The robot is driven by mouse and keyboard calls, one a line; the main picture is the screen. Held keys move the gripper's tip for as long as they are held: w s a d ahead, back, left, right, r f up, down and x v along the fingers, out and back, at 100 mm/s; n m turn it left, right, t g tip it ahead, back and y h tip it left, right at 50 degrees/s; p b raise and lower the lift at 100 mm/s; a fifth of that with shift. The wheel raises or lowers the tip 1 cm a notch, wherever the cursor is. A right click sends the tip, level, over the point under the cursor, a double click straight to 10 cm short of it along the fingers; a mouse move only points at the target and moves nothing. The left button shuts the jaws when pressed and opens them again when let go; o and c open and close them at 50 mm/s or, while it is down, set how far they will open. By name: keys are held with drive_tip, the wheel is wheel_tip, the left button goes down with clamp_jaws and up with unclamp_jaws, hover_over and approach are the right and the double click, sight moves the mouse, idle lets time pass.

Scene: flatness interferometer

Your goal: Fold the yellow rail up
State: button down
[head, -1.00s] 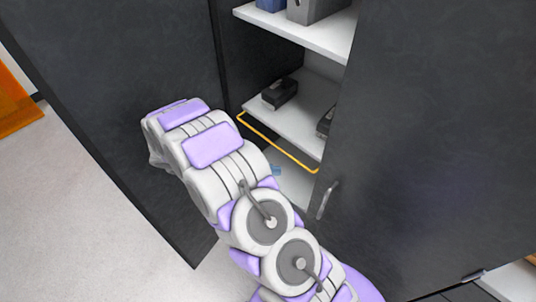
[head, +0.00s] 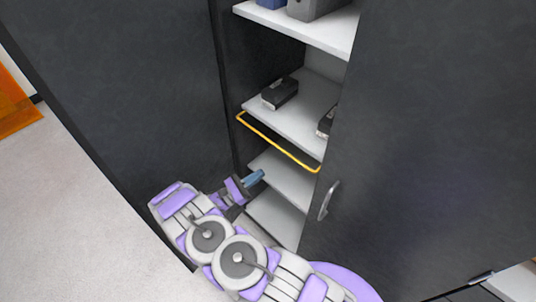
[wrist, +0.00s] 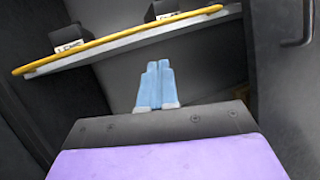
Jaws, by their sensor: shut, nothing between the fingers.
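The yellow rail (head: 278,141) is a thin bar along the front of a middle shelf in the dark cabinet. Its ends bend back toward the shelf. In the wrist view the rail (wrist: 118,42) crosses the upper part of the picture, along the shelf's front edge. My gripper (head: 256,177) is below the rail, in front of the lower shelves, and apart from it. In the wrist view the blue fingers of my gripper (wrist: 158,66) are together, with nothing between them, and point toward the space below the rail.
Dark boxes (head: 280,93) stand on the shelf (head: 300,125) behind the rail. Lower white shelves (head: 285,180) are bare where visible. The left door (head: 130,90) stands open. The right door (head: 430,150), with a handle (head: 328,200), covers the cabinet's right side.

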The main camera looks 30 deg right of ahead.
wheel_tip(320, 180, down, 6)
drive_tip(key=w+a+n+t+h, duration=0.1)
drive_tip(key=n+t, duration=0.3)
drive_tip(key=t, duration=0.3)
drive_tip(key=shift+w+a+n+b, duration=0.35)
drive_tip(key=shift+n+b, duration=0.05)
drive_tip(key=shift+r, duration=0.1)
drive_tip(key=w+d+r+p, duration=0.3)
drive_tip(key=d+r, duration=0.5)
drive_tip(key=r, duration=0.1)
drive_tip(key=shift+d+r, duration=0.25)
drive_tip(key=shift+r, duration=0.1)
drive_tip(key=shift+r+y+p, duration=0.2)
drive_tip(key=shift+y+p, duration=0.2)
drive_tip(key=shift+p, duration=0.5)
